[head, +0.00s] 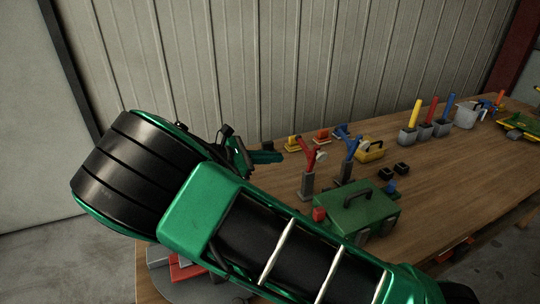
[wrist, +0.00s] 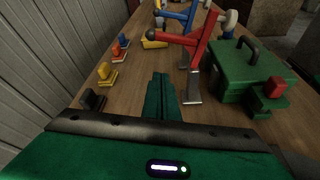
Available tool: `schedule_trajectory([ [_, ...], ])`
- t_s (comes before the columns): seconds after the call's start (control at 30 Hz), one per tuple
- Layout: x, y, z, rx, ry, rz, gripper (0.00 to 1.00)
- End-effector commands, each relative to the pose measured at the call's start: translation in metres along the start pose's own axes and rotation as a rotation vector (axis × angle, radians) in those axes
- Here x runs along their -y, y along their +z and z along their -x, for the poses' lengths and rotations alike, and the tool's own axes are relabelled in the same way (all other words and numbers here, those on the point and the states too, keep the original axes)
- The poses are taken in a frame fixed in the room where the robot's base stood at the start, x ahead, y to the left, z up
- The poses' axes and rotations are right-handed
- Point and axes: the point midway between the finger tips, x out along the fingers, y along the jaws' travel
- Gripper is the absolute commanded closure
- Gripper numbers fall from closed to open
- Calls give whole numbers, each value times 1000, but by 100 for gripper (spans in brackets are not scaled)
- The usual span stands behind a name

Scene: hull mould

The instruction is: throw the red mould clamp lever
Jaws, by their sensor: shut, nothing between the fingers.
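A red clamp lever (wrist: 201,42) sits on a grey post on the workbench, just right of and beyond my gripper in the wrist view. A pale round pad is at one end of it. In the head view the red clamp lever (head: 309,154) stands near the bench's left end. My gripper (wrist: 160,77) is shut and empty, its two green fingers together. They point along the bench, left of the grey post and apart from it. In the head view my gripper (head: 279,157) shows left of the red lever, partly hidden behind my arm.
A blue clamp lever (head: 349,143) stands close behind the red one. A green box (head: 358,208) with a red knob is to the right. Small yellow, red and black blocks line the wall side. Yellow, red (head: 433,108) and blue upright handles stand farther along.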

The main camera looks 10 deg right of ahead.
Motion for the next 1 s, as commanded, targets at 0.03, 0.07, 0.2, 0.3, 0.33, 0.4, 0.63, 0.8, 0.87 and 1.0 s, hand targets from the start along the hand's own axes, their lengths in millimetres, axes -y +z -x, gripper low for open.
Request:
schedule_trajectory([
  [0.03,0,0,-10,0,-3,2,100],
  [0.07,0,0,-15,0,-2,2,100],
  [0.2,0,-1,-39,0,1,3,100],
  [0.3,0,-2,-56,0,2,3,100],
  [0.33,0,-2,-62,0,3,3,100],
  [0.4,-1,5,-61,-5,7,0,100],
  [0.63,-1,30,-52,-4,8,1,100],
  [0.8,-1,36,-50,-2,6,2,100],
  [0.87,-1,36,-50,-2,6,2,100],
  [1.0,-1,36,-50,-2,6,2,100],
])
